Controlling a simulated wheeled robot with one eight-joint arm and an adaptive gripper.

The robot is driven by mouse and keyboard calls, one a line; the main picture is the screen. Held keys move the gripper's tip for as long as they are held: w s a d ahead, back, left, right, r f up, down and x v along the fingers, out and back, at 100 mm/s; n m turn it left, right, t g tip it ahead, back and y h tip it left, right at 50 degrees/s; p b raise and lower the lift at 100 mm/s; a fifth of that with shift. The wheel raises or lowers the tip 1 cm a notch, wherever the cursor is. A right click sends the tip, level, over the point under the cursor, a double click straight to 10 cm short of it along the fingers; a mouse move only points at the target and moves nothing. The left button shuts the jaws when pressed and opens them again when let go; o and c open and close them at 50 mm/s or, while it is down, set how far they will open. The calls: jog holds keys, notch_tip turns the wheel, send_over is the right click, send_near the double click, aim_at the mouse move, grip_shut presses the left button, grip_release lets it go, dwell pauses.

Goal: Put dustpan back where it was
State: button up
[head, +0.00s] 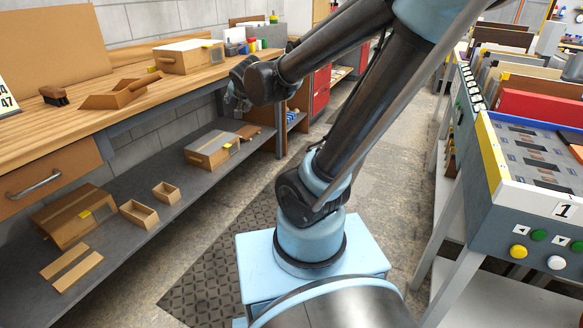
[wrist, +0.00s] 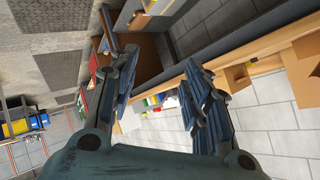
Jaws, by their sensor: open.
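The dustpan (head: 118,94) looks like a wooden, open-fronted pan with a short handle. It lies on the wooden workbench top (head: 150,84) at the left in the head view, between a dark brush and a wooden box. My gripper (head: 236,98) is to the right of the dustpan, by the bench's far right end and apart from the pan. In the wrist view my gripper (wrist: 163,88) is open, its two fingers spread with nothing held between them. I cannot make out the dustpan for sure in the wrist view.
A dark brush (head: 54,95) and a wooden box (head: 188,56) flank the dustpan. The grey lower shelf (head: 150,240) holds several wooden boxes, with bare patches between. A panel with buttons (head: 530,235) stands at the right. Floor (head: 385,180) is clear between.

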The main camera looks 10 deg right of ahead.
jog(key=s+d+f+n+g+h, duration=0.1)
jog(key=s+d+f+g, duration=0.1)
jog(key=s+d+f, duration=0.3)
jog(key=s+d+f+n+g+h, duration=0.1)
jog(key=s+d+f+n+g, duration=0.15)
jog(key=s+d, duration=0.45)
jog(key=s+f+n+g, duration=0.1)
jog(key=s+f+g, duration=0.1)
jog(key=s, duration=0.5)
jog(key=s+f+n+g, duration=0.1)
jog(key=s+f+g, duration=0.1)
jog(key=s, duration=0.5)
jog(key=shift+d+f+n+y, duration=0.35)
jog(key=shift+d+f+y, duration=0.05)
jog(key=shift+f, duration=0.5)
jog(key=shift+g, duration=0.25)
